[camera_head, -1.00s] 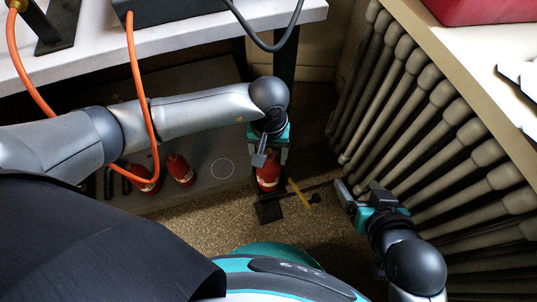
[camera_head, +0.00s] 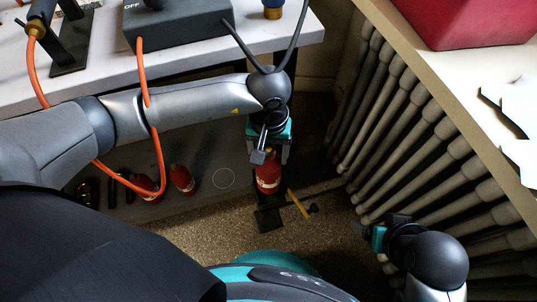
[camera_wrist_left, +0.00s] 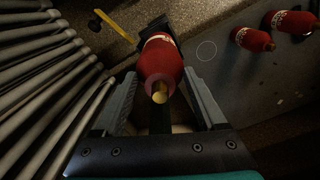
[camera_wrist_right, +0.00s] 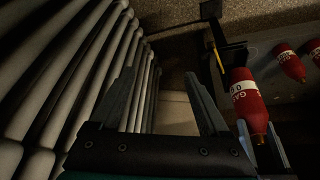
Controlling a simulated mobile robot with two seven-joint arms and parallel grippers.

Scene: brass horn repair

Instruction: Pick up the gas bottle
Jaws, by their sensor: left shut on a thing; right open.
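The gas bottle (camera_head: 268,180) is red with a white label and a brass-coloured tip. My left gripper (camera_head: 268,156) is shut on it from above, near its upper part. In the left wrist view the bottle (camera_wrist_left: 160,58) lies between the two fingers (camera_wrist_left: 160,90). In the right wrist view the bottle (camera_wrist_right: 248,101) shows its label, at the right, outside that gripper. Whether its base touches anything below is unclear. My right gripper (camera_wrist_right: 166,85) is open and empty, beside the radiator; it also shows in the head view (camera_head: 360,230).
Two more red bottles (camera_head: 182,180) (camera_head: 146,187) stand on a grey board (camera_head: 215,200) to the left. A black stand part (camera_head: 268,219) and a yellow bar (camera_head: 299,205) lie near the held bottle. A ribbed radiator (camera_head: 425,130) bounds the right.

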